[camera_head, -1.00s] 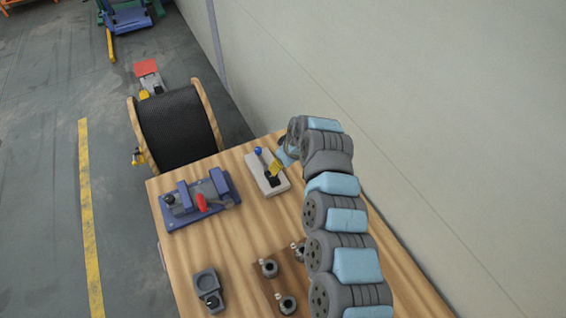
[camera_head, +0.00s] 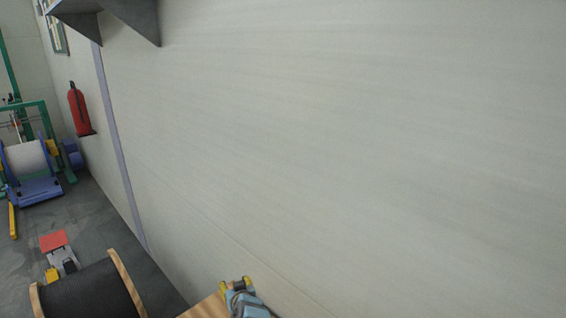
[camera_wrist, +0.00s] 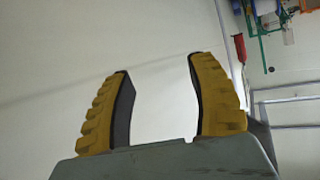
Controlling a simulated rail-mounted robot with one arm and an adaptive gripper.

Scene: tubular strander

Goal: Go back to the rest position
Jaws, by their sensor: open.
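My gripper (camera_head: 236,284) shows at the bottom edge of the head view, its yellow fingers in front of the pale wall. In the wrist view the two yellow fingers with dark inner pads (camera_wrist: 158,78) stand well apart. Nothing is between them but the pale wall behind. Most of my arm is below the head view.
A corner of the wooden table (camera_head: 206,309) shows at the bottom. A black cable reel (camera_head: 88,292) stands left of it on the floor. A red fire extinguisher (camera_head: 79,110) hangs on the wall (camera_head: 350,130). A blue and green reel stand (camera_head: 36,188) is at far left.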

